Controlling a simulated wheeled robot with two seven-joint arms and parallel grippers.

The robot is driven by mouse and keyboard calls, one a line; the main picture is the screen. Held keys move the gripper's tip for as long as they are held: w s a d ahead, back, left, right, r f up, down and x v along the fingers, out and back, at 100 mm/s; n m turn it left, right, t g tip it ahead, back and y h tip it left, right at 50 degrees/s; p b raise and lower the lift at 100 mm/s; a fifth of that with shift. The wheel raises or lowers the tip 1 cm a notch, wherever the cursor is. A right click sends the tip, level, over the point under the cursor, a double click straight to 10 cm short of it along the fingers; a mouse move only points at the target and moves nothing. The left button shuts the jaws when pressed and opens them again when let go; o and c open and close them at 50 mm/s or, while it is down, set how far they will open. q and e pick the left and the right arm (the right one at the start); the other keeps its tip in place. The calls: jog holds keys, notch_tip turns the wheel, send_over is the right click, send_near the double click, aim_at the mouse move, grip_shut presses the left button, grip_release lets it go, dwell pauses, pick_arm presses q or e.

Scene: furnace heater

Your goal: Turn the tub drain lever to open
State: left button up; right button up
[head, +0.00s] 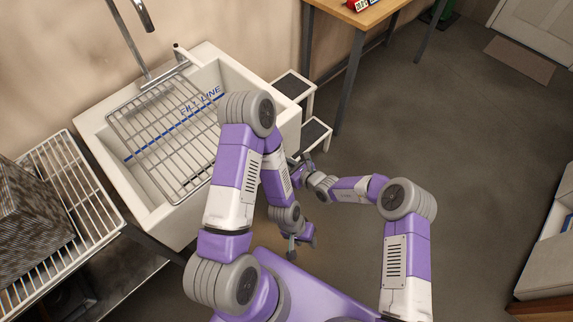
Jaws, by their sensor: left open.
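The white tub (90,117) stands against the wall at left, with a wire rack (150,125) lying across it. A small metal piece with a brown tip (178,48) rises at the tub's back rim beside the faucet. It may be the drain lever, but I cannot tell, nor which way it is set. My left gripper (294,248) is open and hangs low in front of the tub, to its right, apart from it. My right gripper (299,163) is near the step stool at the tub's right end. It is small and partly hidden, so its jaws are unclear.
A faucet (135,45) rises behind the tub. A step stool (313,132) stands right of the tub, beside a wooden table (372,12). A wire shelf (72,170) with a dark stack is at left.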

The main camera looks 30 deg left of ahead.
jog(key=o, duration=0.4)
jog(key=shift+w, duration=0.1)
jog(key=p+v, duration=0.2)
jog(key=v, duration=0.5)
jog(key=shift+d+r, duration=0.2)
jog(key=shift+d, duration=0.05)
jog(key=s+d+f+n+g+h, duration=0.35)
jog(key=s+d, duration=0.25)
jog(key=d, duration=0.3)
jog(key=s+d+f+n+g+h, duration=0.2)
jog(key=s+d+f+n, duration=0.15)
jog(key=s+d, duration=0.35)
jog(key=s+d+r+n+t+h, duration=0.1)
jog(key=s+d+n, duration=0.1)
jog(key=d+n, duration=0.3)
jog(key=s+d+n+t+h, duration=0.1)
jog(key=s+d+n+h, duration=0.1)
jog(key=d+n, duration=0.4)
jog(key=s+d, duration=0.1)
jog(key=d, duration=0.3)
jog(key=shift+r, duration=0.4)
